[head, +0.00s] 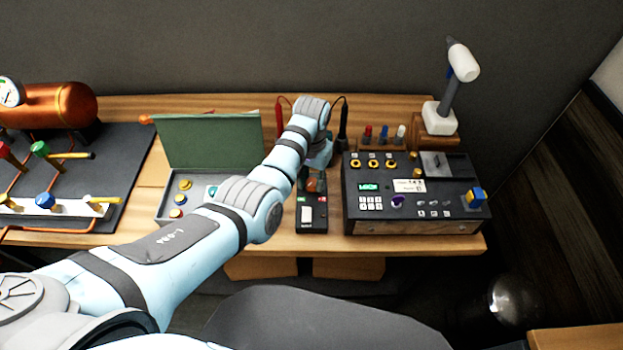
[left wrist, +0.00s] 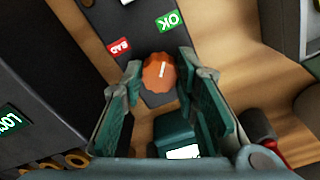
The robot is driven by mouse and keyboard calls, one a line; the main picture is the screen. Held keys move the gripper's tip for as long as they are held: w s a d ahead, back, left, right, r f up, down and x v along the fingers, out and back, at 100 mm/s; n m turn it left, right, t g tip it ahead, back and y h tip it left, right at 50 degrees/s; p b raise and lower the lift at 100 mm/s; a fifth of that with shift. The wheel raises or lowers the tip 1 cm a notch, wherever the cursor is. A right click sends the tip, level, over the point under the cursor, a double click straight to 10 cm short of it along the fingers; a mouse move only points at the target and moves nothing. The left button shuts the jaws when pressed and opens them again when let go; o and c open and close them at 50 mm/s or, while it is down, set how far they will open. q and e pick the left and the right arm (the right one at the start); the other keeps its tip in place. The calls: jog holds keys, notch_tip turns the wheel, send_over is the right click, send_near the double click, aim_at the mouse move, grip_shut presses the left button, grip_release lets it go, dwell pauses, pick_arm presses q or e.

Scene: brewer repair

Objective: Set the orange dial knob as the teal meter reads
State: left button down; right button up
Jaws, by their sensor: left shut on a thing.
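The orange dial knob (left wrist: 158,76) has a short white mark and sits on a black box (head: 311,226). The knob also shows in the head view (head: 311,185), just below my left gripper (head: 313,174). In the left wrist view my left gripper (left wrist: 161,74) is shut on the knob, one finger on each side. The teal meter (left wrist: 176,130) stands behind the knob, low between the fingers. Only part of its pale screen (left wrist: 184,152) shows, and I cannot read it. My forearm and hand mostly cover the meter in the head view. My right gripper is out of view.
The black box has a red BAD label (left wrist: 119,46) and a green OK label (left wrist: 168,20). A dark control panel (head: 415,205) stands close on the right. An open green case (head: 208,142) lies left, under my arm. Red (head: 281,118) and black (head: 343,125) probes stand behind.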

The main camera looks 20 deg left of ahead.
aim_at(312, 182)
pick_arm(q)
jog(key=shift+w+m, duration=0.1)
jog(key=shift+m, duration=0.4)
jog(key=c, duration=1.5)
grip_release()
jog(key=shift+o, duration=1.3)
jog(key=shift+w, duration=0.1)
notch_tip(312, 182, up, 7)
jog(key=shift+r, duration=0.2)
